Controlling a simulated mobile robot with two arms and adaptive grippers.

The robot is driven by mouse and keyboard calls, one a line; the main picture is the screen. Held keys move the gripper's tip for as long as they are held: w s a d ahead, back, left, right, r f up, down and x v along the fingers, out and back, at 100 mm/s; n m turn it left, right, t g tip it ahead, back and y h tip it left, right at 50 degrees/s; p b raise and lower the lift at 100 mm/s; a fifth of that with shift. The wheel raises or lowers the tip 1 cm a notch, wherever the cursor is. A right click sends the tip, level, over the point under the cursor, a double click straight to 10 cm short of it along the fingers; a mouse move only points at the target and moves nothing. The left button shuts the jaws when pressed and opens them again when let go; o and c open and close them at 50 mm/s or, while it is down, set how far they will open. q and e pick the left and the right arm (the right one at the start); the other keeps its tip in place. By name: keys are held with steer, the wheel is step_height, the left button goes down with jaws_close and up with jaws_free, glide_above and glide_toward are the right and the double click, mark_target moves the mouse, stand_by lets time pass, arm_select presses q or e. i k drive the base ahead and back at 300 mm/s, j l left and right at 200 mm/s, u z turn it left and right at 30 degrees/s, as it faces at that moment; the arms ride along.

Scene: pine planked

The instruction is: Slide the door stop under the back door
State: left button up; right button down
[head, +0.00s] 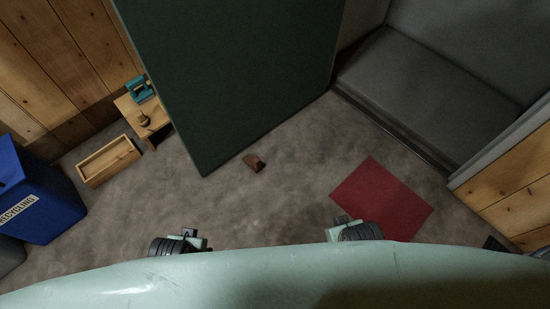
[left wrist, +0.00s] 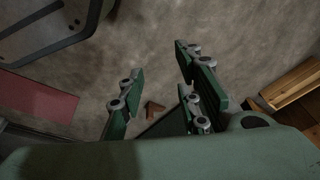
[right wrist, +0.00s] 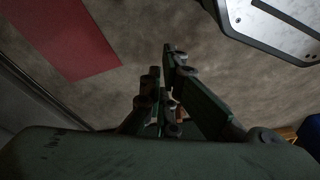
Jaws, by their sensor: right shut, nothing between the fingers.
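The door stop (head: 254,162) is a small brown wedge lying on the floor. It is close beside the lower edge of the dark green back door (head: 230,70), with a narrow strip of floor showing between them. The door stop also shows in the left wrist view (left wrist: 153,109), beyond the fingers. My left gripper (left wrist: 160,66) is open and empty, above the floor and apart from the stop. My right gripper (right wrist: 162,66) is shut and empty above the floor.
A red mat (head: 382,198) lies on the floor to the right, before the grey doorway (head: 425,85). At left are a blue recycling bin (head: 40,195), an open wooden box (head: 108,160) and a small wooden stand (head: 140,112). Floor around the stop is clear.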

mark_target(254, 163)
steer(key=i+l+u, duration=0.45)
steer(key=l+u, duration=0.15)
steer(key=i+l+u, duration=0.15)
steer(key=l+u, duration=0.15)
steer(key=l, duration=0.15)
steer(key=u, duration=0.3)
